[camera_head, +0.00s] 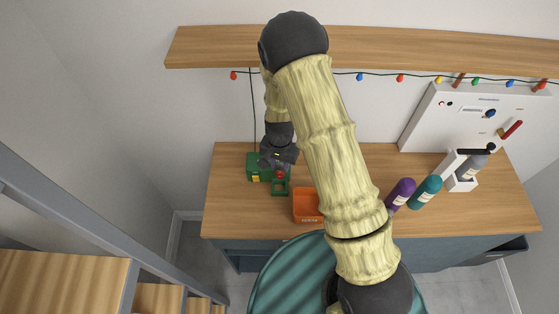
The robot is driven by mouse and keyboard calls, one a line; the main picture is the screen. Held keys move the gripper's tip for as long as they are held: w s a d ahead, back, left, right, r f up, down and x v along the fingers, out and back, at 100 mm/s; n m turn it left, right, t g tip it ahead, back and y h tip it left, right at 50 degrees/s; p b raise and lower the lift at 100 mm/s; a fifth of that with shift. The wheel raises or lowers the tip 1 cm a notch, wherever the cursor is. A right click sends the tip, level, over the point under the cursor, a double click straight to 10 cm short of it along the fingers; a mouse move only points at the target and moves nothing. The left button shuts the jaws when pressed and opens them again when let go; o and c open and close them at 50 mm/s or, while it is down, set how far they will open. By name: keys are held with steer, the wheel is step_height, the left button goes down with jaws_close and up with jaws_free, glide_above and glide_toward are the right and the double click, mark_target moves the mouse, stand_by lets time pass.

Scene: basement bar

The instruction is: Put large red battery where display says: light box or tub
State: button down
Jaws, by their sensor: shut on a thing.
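My gripper (279,168) is at the left part of the wooden counter, pointing down and shut on a red thing (280,174), which looks like the large red battery. Only a small red part shows below the jaws; the rest is hidden. It is over or beside a green box (254,174) with a small yellow mark and an open green frame (279,190). Whether it touches them I cannot tell. An orange tub (307,205) stands to the right of the frame, partly hidden by my arm. No display text is readable, and I cannot tell which thing is the light box.
A purple bottle (402,192), a teal bottle (426,191) and a grey bottle in a white holder (463,182) stand right of my arm. A white panel (462,112) leans at the back right. A wooden shelf (420,45) with hanging coloured lights runs above the counter (228,213).

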mark_target(279, 167)
steer(key=shift+f, duration=0.15)
steer(key=shift+f+b, duration=3.5)
steer(key=shift+f, duration=1.15)
steer(key=c, duration=1.4)
jaws_free()
steer(key=shift+c, duration=0.2)
steer(key=o, duration=0.4)
steer(key=shift+s, duration=0.15)
steer(key=shift+o, duration=0.2)
steer(key=shift+r, duration=0.15)
steer(key=shift+r, duration=0.25)
step_height(279, 167, up, 17)
steer(key=b, duration=0.4)
steer(key=shift+a+f, duration=0.1)
steer(key=shift+f, duration=0.1)
